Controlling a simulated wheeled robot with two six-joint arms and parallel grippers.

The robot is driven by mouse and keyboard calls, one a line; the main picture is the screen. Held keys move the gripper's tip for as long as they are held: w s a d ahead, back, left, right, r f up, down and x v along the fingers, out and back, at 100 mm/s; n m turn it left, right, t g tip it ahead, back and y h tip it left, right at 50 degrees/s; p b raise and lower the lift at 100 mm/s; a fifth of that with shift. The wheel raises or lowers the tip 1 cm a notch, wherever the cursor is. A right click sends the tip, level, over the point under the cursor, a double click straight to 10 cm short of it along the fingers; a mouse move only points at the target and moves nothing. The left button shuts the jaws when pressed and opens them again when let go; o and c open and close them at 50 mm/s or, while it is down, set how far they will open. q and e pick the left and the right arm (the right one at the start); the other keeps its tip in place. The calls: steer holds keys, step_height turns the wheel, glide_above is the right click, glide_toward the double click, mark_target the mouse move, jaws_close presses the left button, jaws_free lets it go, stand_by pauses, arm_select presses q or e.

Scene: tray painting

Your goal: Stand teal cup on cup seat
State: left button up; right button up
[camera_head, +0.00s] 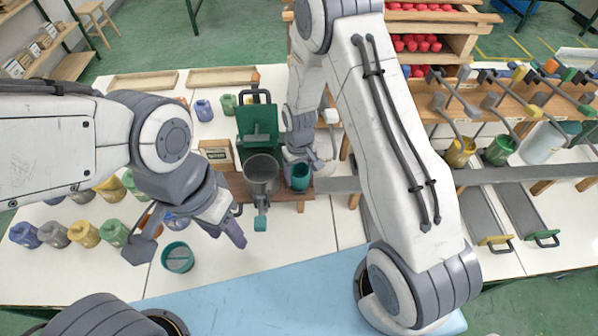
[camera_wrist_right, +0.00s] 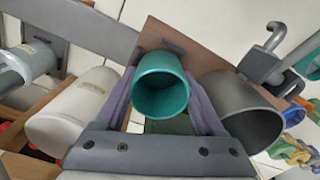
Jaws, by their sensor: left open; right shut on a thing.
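My right gripper (camera_head: 298,165) is shut on a teal cup (camera_head: 301,180). In the right wrist view the cup (camera_wrist_right: 161,88) sits between the two purple fingers of the gripper (camera_wrist_right: 160,105), its open mouth facing the camera. The cup is over or on a brown wooden stand (camera_head: 290,197), right of a dark grey pot (camera_head: 262,182); I cannot tell whether it touches the stand. The cup seat itself is not clearly visible. My left gripper (camera_head: 190,240) is open and empty above the white table.
A green hopper-like part (camera_head: 258,122) stands behind the grey pot. A small box (camera_head: 216,152) is left of it. Several coloured cups (camera_head: 85,233) line the table's left. In the wrist view a white cylinder (camera_wrist_right: 70,115) and grey pot (camera_wrist_right: 240,112) flank the cup.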

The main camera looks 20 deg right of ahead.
steer(key=shift+f, duration=0.1)
steer(key=o, duration=1.3)
steer(key=shift+o, duration=0.2)
steer(key=shift+w+r, duration=0.1)
steer(key=shift+r, duration=0.15)
step_height(320, 180, up, 11)
steer(key=b, duration=0.4)
steer(key=s+a+r+n, duration=0.2)
steer(key=s+a+r, duration=0.6)
steer(key=s, duration=0.3)
steer(key=s+r+n+y, duration=0.1)
steer(key=s+r+n, duration=0.1)
steer(key=s, duration=1.1)
steer(key=shift+s+a+n, duration=0.35)
steer(key=shift+a+n, duration=0.1)
steer(key=shift+n, duration=0.05)
